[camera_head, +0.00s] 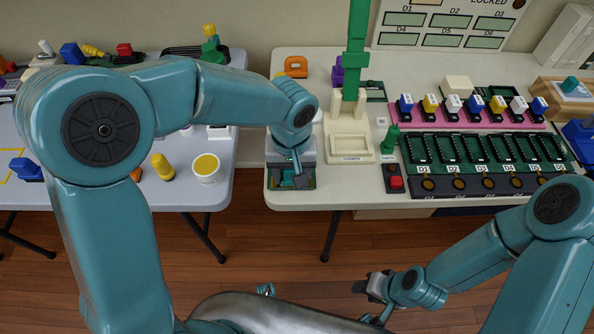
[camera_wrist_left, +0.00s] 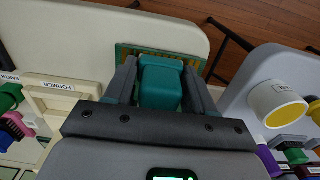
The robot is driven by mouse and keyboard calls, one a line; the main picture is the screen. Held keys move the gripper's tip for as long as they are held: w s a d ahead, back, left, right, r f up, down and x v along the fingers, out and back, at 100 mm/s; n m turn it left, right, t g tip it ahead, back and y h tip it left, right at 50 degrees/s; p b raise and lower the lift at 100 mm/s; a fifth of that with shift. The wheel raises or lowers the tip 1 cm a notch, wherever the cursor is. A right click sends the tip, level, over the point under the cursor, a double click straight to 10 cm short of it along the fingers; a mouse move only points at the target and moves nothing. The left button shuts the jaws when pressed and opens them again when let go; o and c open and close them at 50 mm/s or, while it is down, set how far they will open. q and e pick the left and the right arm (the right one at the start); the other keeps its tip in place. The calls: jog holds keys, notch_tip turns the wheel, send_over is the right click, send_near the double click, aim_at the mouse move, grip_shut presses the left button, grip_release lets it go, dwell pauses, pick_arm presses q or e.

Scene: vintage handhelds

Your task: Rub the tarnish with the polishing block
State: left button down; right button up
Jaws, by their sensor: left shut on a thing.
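My left gripper (camera_head: 288,173) is low over the front left corner of the right-hand table. In the left wrist view its two fingers are shut on a teal block (camera_wrist_left: 160,87), taken to be the polishing block. A green circuit board with gold edges (camera_wrist_left: 124,50) lies just beyond the block; it also shows under the gripper in the head view (camera_head: 308,183). I cannot tell whether the block touches the board. No tarnish can be made out; the block and gripper hide part of the board. My right gripper (camera_head: 370,286) hangs over the floor, its jaws unclear.
A cream stand labelled FORMER (camera_head: 349,150) is right of the gripper. Further right are a red button (camera_head: 396,182), a row of dark slots (camera_head: 480,148) and a pink strip (camera_head: 460,117) of coloured pieces. A yellow-topped white cup (camera_head: 206,170) stands on the left table, across a gap.

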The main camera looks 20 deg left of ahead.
pick_arm(q)
jog(key=shift+s+a+f, duration=0.1)
jog(key=shift+s+a, duration=0.15)
jog(key=shift+a, duration=0.4)
jog(key=shift+s+a+f, duration=0.1)
jog(key=shift+s+a, duration=0.1)
jog(key=shift+a, duration=0.45)
jog(key=shift+d, duration=0.1)
notch_tip(320, 180, up, 6)
jog(key=p, duration=0.4)
jog(key=shift+w+r, duration=0.15)
jog(key=shift+r, duration=0.05)
